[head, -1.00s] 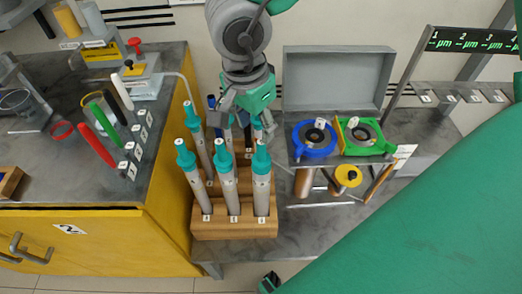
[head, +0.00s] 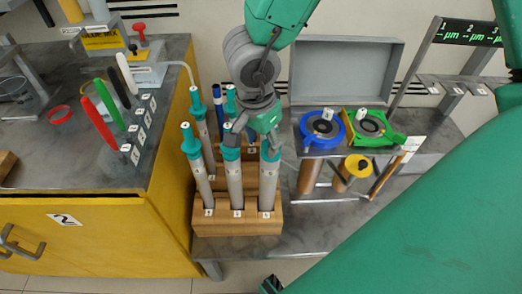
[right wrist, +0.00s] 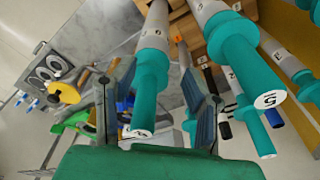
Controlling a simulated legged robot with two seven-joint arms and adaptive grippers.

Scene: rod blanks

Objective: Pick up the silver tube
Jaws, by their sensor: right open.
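Several silver tubes with teal caps stand in a stepped wooden rack (head: 237,225). The front row holds a left tube (head: 202,182), a middle tube (head: 235,180) and a right tube (head: 267,188). My right gripper (head: 253,145) is open at cap height over the front row's middle and right tubes. In the right wrist view, a teal cap (right wrist: 150,85) lies between the fingers of my right gripper (right wrist: 165,125), close to one finger. Another capped tube, marked 5 (right wrist: 245,60), is just outside the other finger. My left gripper is not in view.
A blue-capped tube (head: 211,98) stands behind in the rack. To the right, a small stand bears a blue ring (head: 307,138) and a green fixture (head: 392,143). To the left, the yellow bench (head: 120,235) holds red, green, black and white rods.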

